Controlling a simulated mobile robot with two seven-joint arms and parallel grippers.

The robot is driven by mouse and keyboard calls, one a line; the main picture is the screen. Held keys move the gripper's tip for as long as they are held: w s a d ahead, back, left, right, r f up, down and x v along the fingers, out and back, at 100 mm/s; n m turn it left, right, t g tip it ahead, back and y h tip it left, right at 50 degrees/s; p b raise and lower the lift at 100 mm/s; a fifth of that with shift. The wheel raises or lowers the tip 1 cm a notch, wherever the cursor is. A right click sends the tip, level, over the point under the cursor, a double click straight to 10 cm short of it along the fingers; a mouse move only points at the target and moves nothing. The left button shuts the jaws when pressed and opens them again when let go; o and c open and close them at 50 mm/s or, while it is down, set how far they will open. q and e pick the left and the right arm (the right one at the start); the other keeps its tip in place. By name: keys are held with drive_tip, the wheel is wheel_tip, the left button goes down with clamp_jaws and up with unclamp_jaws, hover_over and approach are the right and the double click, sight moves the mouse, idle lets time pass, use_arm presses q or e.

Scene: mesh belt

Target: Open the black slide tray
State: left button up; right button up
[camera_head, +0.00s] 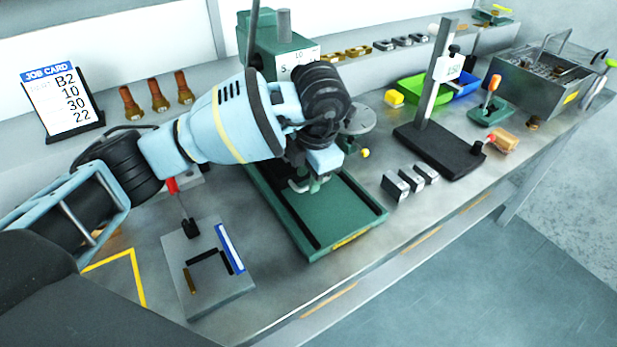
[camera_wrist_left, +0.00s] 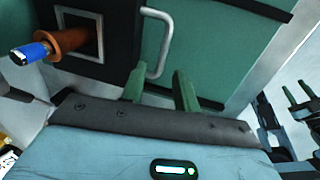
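The black slide tray (camera_wrist_left: 112,70) shows in the left wrist view at upper left. It has a square opening with a copper-coloured piece (camera_wrist_left: 68,42) with a blue end in it, and a silver bar handle (camera_wrist_left: 165,42) on its side. My left gripper (camera_wrist_left: 160,75) is open. Its two green fingers are apart, with the handle's near end between or just above them; contact cannot be told. In the head view my left gripper (camera_head: 312,184) is over the green machine base (camera_head: 345,215), and my arm hides the tray. My right gripper (camera_wrist_left: 299,90) shows in the wrist view, fingers apart.
The green base has black rails and a clear front half. A grey plate (camera_head: 205,265) with small parts lies to its left. Grey blocks (camera_head: 397,186) and a black stand (camera_head: 440,150) are to its right. The green machine head (camera_head: 265,45) rises behind.

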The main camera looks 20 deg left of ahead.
use_arm(q)
drive_tip(key=shift+w+a+f, duration=0.15)
drive_tip(key=shift+f, duration=0.7)
drive_tip(key=shift+c, duration=0.2)
clamp_jaws()
